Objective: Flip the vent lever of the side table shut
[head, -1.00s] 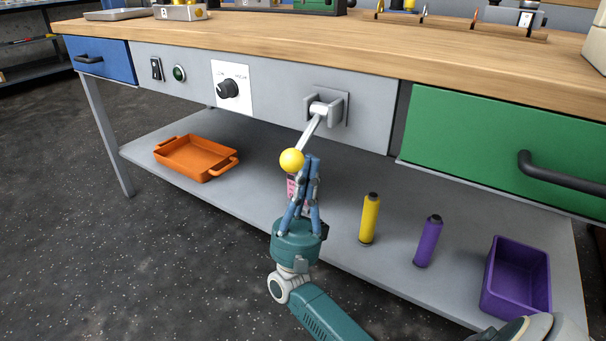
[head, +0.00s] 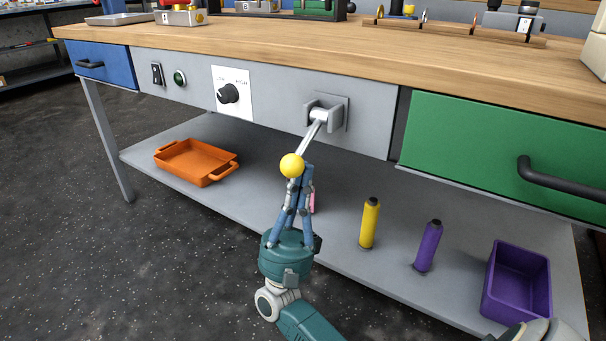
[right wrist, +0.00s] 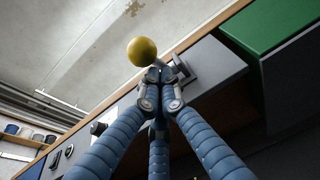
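The vent lever is a grey bar (head: 309,138) with a yellow ball knob (head: 292,165), hinged in a grey bracket (head: 328,113) on the table's front panel. It slants down and out toward me. My right gripper (head: 300,172) is just below and beside the knob, its blue fingers pointing up with their tips together. It holds nothing that I can see. In the right wrist view the yellow knob (right wrist: 142,51) shows just beyond the closed fingertips (right wrist: 158,78); I cannot tell if they touch. My left gripper is not in view.
A dial (head: 229,92) and a switch (head: 157,71) sit left on the panel; a green drawer (head: 480,150) is right. The lower shelf holds an orange tray (head: 197,178), a yellow cylinder (head: 369,224), a purple cylinder (head: 428,247) and a purple bin (head: 517,282).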

